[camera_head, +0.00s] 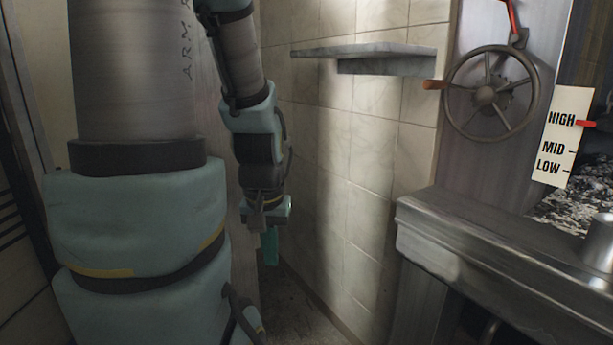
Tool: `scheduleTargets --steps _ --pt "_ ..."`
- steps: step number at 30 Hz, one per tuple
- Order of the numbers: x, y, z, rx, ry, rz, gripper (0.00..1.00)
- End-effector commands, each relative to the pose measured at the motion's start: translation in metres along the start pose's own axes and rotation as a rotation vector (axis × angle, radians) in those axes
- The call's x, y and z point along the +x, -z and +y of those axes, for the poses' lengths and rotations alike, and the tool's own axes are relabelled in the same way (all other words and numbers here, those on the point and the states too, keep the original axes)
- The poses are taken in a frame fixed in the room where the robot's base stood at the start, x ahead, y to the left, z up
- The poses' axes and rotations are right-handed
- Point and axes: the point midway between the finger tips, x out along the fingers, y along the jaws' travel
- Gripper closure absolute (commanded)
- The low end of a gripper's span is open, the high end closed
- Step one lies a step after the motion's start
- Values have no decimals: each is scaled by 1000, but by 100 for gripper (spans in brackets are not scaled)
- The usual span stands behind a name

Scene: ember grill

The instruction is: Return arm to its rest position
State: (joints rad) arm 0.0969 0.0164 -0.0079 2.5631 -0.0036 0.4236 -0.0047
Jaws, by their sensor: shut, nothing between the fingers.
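My arm hangs down at the left of the head view, with its large upper link close to the camera. My gripper (270,247) is at the lower end of the arm, pointing down beside the tiled wall. Its teal fingers are together and I see nothing held in them. The gripper touches nothing that I can see.
A metal counter of the grill (480,255) stands at the right, with a handwheel (486,93) and a HIGH/MID/LOW scale plate (562,140) above it. A grey shelf (375,52) juts from the tiled wall (355,170). Some floor (300,315) shows below the gripper.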

Motion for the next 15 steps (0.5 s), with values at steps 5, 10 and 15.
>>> scheduleTargets --steps 5,10,15 --pt "-41 7 1 3 -1 0 100" --pt "-76 12 2 3 -1 0 100" --pt "-110 17 2 3 -1 0 100"
